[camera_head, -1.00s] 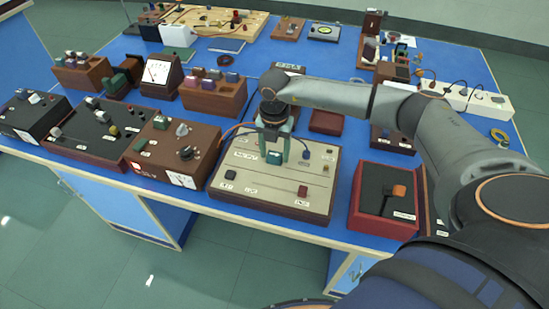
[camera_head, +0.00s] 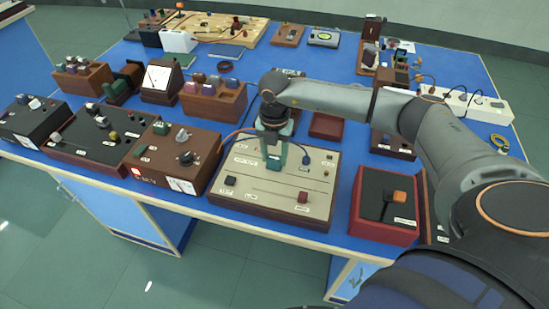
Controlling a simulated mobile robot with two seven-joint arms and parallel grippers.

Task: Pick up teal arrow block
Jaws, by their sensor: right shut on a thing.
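The teal arrow block (camera_head: 274,161) is a small teal piece at the back middle of the beige-topped panel box (camera_head: 272,206). My right gripper (camera_head: 275,155) points down over that panel, and its fingers are closed around the teal block. The fingers hide part of the block, and I cannot tell whether it still touches the panel. My left gripper is out of view.
A red box (camera_head: 355,222) with an orange-topped lever (camera_head: 399,195) stands to the right of the panel. A brown box with knobs (camera_head: 167,170) sits close on the left. A power strip (camera_head: 468,103) lies at the right.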

